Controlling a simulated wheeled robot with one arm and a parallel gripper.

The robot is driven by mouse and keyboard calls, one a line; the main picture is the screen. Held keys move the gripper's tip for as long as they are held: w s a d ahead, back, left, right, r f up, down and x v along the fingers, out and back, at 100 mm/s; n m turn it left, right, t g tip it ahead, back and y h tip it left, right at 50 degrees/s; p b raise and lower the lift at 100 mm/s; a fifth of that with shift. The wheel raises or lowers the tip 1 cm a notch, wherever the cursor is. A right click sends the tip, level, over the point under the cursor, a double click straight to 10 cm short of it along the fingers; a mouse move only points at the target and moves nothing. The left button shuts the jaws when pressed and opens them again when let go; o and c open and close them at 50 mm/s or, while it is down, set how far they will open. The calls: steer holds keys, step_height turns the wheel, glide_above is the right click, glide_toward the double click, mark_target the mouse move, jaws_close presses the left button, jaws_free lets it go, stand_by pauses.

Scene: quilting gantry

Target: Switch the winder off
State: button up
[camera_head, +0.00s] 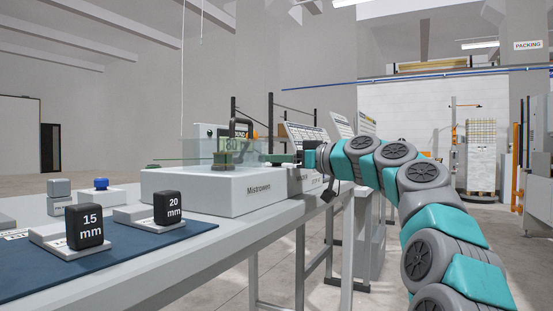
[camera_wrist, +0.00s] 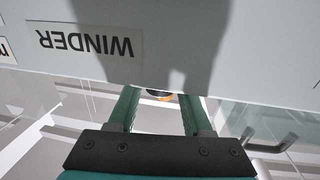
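A pale panel (camera_wrist: 200,40) with an upside-down WINDER label (camera_wrist: 85,40) fills the upper part of the wrist view. A small orange and dark part (camera_wrist: 160,94) shows at the panel's lower edge, between my fingers. Most of it is hidden, so I cannot tell whether it is the switch or how it is set. My gripper (camera_wrist: 158,108) is open, its two green fingers apart, with tips close to the panel edge. Contact cannot be told. In the head view my gripper (camera_head: 284,158) is small, beyond the white machine box.
Open floor lies right of the table.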

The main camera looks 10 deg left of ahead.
jaws_close()
steer(key=shift+r, duration=0.1)
steer(key=shift+r+g+p, duration=0.15)
steer(key=shift+g+p, duration=0.15)
steer(key=shift+p, duration=0.15)
steer(key=n+g+p, duration=0.1)
steer(key=p, duration=0.1)
steer(key=n+g+y+p, duration=0.1)
steer(key=g+p, duration=0.1)
steer(key=shift+w+r+p, duration=0.1)
steer(key=shift+r+p, duration=0.1)
steer(key=shift+p, duration=0.2)
steer(key=n+g+p, duration=0.1)
steer(key=g+p, duration=0.1)
steer(key=p, duration=0.2)
steer(key=shift+n+y, duration=0.4)
steer(key=shift+f+n+g+p, duration=0.4)
steer(key=shift+f+g+p, duration=0.05)
steer(key=shift+g+p, duration=0.3)
steer(key=shift+o, duration=1.8)
jaws_free()
